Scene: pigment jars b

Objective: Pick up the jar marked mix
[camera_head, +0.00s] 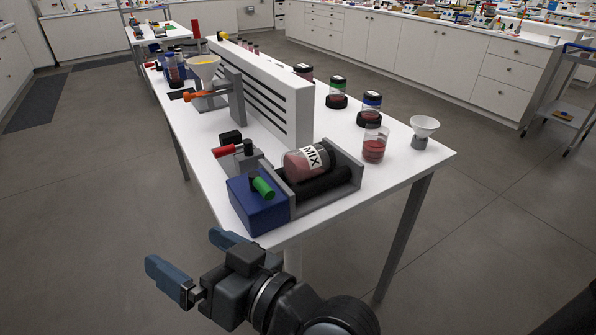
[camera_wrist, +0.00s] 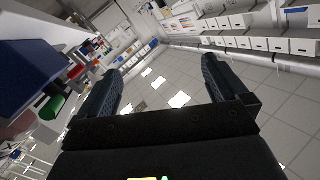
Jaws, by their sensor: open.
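The jar marked MIX (camera_head: 306,162) lies on its side on dark rollers (camera_head: 325,184) of a small roller machine near the front of the white table. It holds reddish contents, and its label faces my head camera. My gripper (camera_head: 198,262) is open and empty, off the table's near left edge and lower in the picture than the jar. In the wrist view my two blue fingers (camera_wrist: 162,85) stand apart with nothing between them.
The machine's blue housing (camera_head: 257,203) with a green knob (camera_head: 263,187) stands left of the jar, and a grey end plate (camera_head: 345,168) right of it. A beaker of red powder (camera_head: 374,143), capped jars (camera_head: 371,107) and a white slotted panel (camera_head: 265,95) stand behind.

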